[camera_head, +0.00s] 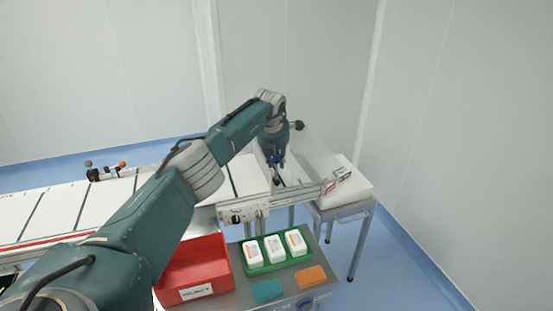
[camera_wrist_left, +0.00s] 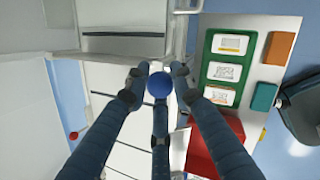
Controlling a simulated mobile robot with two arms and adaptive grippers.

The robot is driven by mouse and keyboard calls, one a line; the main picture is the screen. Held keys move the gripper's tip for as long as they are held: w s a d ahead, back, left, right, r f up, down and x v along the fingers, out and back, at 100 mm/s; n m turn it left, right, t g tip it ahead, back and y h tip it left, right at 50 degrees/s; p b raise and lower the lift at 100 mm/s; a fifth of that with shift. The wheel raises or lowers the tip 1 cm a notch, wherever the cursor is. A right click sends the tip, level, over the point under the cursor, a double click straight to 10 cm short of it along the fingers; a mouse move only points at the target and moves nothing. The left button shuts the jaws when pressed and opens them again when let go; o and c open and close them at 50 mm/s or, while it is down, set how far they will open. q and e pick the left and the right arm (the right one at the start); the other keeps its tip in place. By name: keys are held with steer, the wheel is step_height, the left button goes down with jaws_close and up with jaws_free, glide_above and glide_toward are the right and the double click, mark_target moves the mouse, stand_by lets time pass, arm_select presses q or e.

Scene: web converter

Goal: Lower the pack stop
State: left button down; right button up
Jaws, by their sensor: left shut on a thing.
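My left gripper (camera_head: 277,168) reaches over the far right end of the white conveyor (camera_head: 90,208). In the left wrist view, its fingers (camera_wrist_left: 159,78) are closed around a round blue knob (camera_wrist_left: 159,86). The knob appears to be the handle of the pack stop; the fingers hide most of what is below it. In the head view, a clear upright panel (camera_head: 318,155) stands beside the gripper at the conveyor's end. I cannot tell how high the stop sits. My right gripper is not in view.
A red bin (camera_head: 196,265), a green tray (camera_head: 264,266) with white packs, and teal (camera_head: 267,291) and orange (camera_head: 311,277) blocks sit on a grey cart in front. Blue floor is free on the right.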

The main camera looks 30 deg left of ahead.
arm_select(q)
steer(key=shift+d, duration=0.1)
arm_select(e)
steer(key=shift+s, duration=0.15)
arm_select(q)
steer(key=c, duration=1.5)
jaws_free()
steer(key=shift+w+f, duration=0.1)
steer(key=shift+o, duration=0.2)
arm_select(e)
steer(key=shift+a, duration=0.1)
arm_select(q)
steer(key=shift+s+r, duration=0.2)
steer(key=shift+r, duration=0.35)
steer(key=v, duration=1)
steer(key=shift+d+r, duration=0.15)
steer(key=shift+r, duration=0.25)
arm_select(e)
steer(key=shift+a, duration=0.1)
arm_select(q)
steer(key=shift+s, duration=0.1)
